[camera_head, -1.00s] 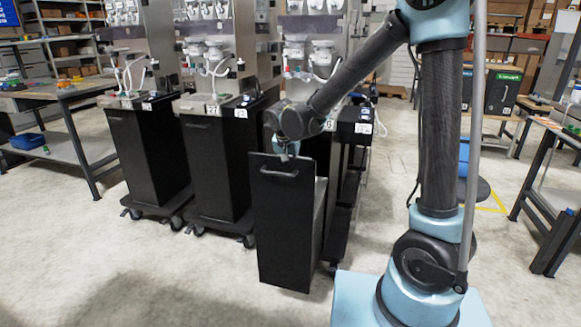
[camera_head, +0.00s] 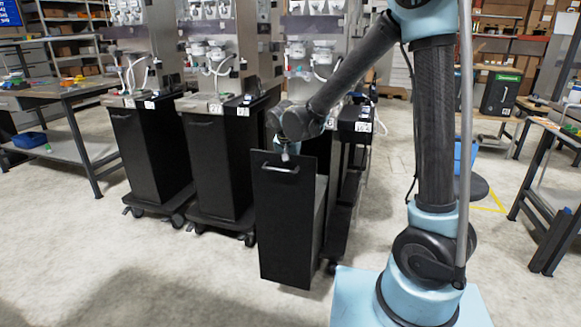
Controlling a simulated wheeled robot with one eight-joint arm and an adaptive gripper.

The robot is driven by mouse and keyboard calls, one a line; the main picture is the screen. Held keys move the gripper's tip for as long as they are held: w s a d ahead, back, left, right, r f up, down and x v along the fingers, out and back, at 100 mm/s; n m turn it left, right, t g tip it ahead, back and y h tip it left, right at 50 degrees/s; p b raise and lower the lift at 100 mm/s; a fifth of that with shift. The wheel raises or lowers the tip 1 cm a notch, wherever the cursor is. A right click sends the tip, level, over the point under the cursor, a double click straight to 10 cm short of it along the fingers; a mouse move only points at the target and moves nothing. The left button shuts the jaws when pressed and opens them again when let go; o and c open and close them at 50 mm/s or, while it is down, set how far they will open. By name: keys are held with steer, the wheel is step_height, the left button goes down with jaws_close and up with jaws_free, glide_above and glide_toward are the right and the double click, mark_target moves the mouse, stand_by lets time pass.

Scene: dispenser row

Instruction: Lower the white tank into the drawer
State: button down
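The drawer (camera_head: 285,225) is a tall black-fronted unit with a pale handle near its top. It stands pulled out from the dispenser row, and part of its grey side shows at right. My gripper (camera_head: 287,153) hangs just above and behind the top edge of the drawer front. It is small and partly hidden by my dark wrist and that front, so its fingers and anything between them cannot be made out. I cannot identify the white tank for certain, and the inside of the drawer is hidden.
Two black cabinets on casters, a nearer one (camera_head: 215,165) and a farther one (camera_head: 150,155), stand closed to the left. A workbench (camera_head: 60,95) is at far left and another table (camera_head: 555,125) at right. The floor in front (camera_head: 130,260) is clear.

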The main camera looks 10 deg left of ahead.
steer(key=shift+d+f, duration=0.15)
stand_by(0.4)
steer(key=c, duration=1.6)
jaws_free()
steer(key=shift+w+f, duration=0.1)
steer(key=shift+w, duration=0.1)
steer(key=shift+s, duration=0.1)
steer(key=shift+r, duration=0.2)
steer(key=shift+w, duration=0.4)
steer(key=v, duration=1.2)
steer(key=shift+s+f, duration=0.1)
steer(key=shift+s, duration=0.1)
